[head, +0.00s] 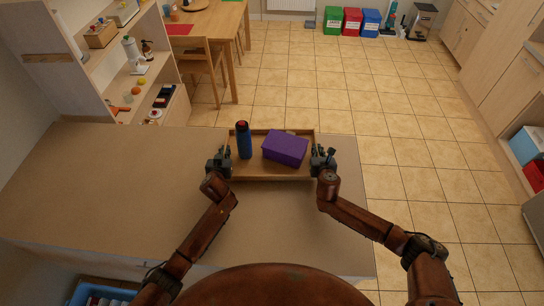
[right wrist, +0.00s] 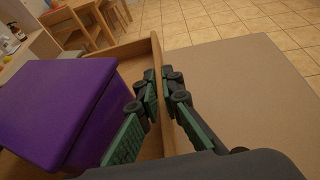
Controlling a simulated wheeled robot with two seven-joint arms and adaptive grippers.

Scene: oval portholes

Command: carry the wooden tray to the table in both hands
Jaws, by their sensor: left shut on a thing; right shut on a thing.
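The wooden tray (head: 262,175) is on or just above the brown counter in the head view; I cannot tell which. A dark blue bottle (head: 244,141) with a red top stands upright at its left, and a purple box (head: 285,149) lies to the right of it. My left gripper (head: 219,162) is shut on the tray's left side. My right gripper (head: 322,160) is shut on the tray's right wall. In the right wrist view the wall (right wrist: 158,75) runs between the green-padded fingers, with the purple box (right wrist: 55,105) just left of them.
The counter (head: 120,190) has bare room left of the tray. A wooden dining table (head: 208,22) with a chair (head: 203,65) stands at the far left, behind an open shelf (head: 150,75). Green, red and blue bins (head: 352,20) line the back. The tiled floor (head: 400,150) at right is clear.

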